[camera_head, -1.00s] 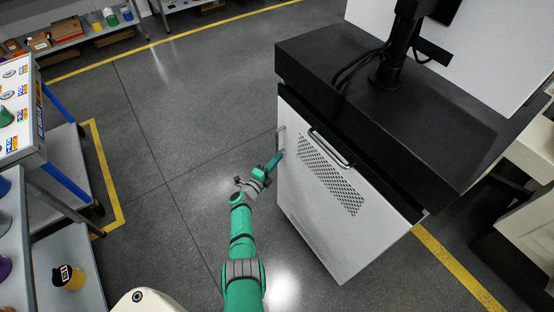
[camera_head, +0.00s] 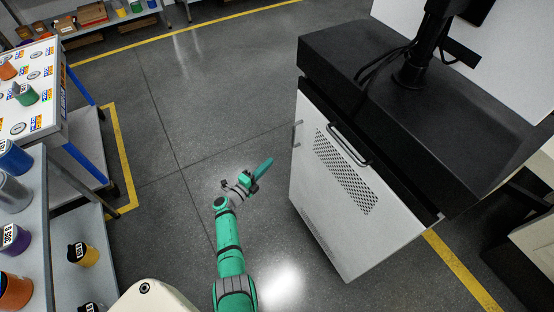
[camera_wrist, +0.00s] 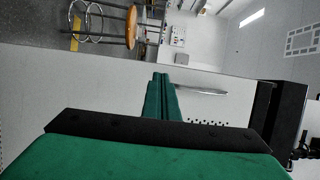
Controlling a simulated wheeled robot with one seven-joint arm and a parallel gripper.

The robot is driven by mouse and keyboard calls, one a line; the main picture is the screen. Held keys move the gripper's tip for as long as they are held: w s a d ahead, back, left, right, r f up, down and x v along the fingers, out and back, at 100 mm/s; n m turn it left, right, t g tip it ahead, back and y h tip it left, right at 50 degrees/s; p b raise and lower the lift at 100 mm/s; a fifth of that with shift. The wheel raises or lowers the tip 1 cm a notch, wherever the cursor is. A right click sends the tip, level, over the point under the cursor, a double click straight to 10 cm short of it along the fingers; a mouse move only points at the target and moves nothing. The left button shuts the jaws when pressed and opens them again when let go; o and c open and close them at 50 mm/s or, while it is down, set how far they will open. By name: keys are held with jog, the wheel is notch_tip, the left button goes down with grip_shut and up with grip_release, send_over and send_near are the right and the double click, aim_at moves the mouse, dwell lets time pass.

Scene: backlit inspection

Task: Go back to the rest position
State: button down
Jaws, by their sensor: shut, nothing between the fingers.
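My gripper (camera_head: 264,167) is at the end of my green arm in the middle of the head view, over the grey floor. Its fingers are together with nothing between them. A gap of floor shows between it and the white cabinet (camera_head: 350,200) on its right. In the wrist view the green fingers (camera_wrist: 161,80) point up the picture, with the cabinet's pale panel behind them and a handle (camera_wrist: 200,90) just right of the tips.
The cabinet has a black top (camera_head: 400,85) with a monitor stand (camera_head: 412,70). A bar handle (camera_head: 350,145) juts from its front. On the left stand a shelf with cans (camera_head: 84,254) and a cart (camera_head: 92,160). The floor (camera_head: 200,100) behind my gripper is clear.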

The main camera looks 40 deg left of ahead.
jog(key=shift+s+a, duration=0.35)
jog(key=shift+s, duration=0.4)
jog(key=w+d+n+t, duration=0.1)
jog(key=d+n, duration=0.1)
jog(key=d, duration=0.8)
jog(key=s+d+r+n+y, duration=0.15)
jog(key=s+d+n, duration=0.3)
jog(key=d, duration=0.65)
jog(key=s+d+r+n+y, duration=0.1)
jog(key=s+d+n+y, duration=0.3)
jog(key=d, duration=0.7)
jog(key=s+d+r+n+g+h, duration=0.1)
jog(key=s+d+r+n, duration=0.1)
jog(key=s+r, duration=0.4)
jog(key=s+d+r+n+g+h, duration=0.1)
jog(key=s+d+r, duration=0.4)
jog(key=s, duration=0.8)
jog(key=s+d+r+n+g+h, duration=0.1)
jog(key=s+d+r+n+h, duration=0.1)
jog(key=s+d+r+n, duration=0.2)
jog(key=s+r+n, duration=0.1)
jog(key=s+r, duration=0.2)
jog(key=s, duration=0.3)
jog(key=shift+r+g, duration=0.3)
jog(key=shift+h, duration=0.25)
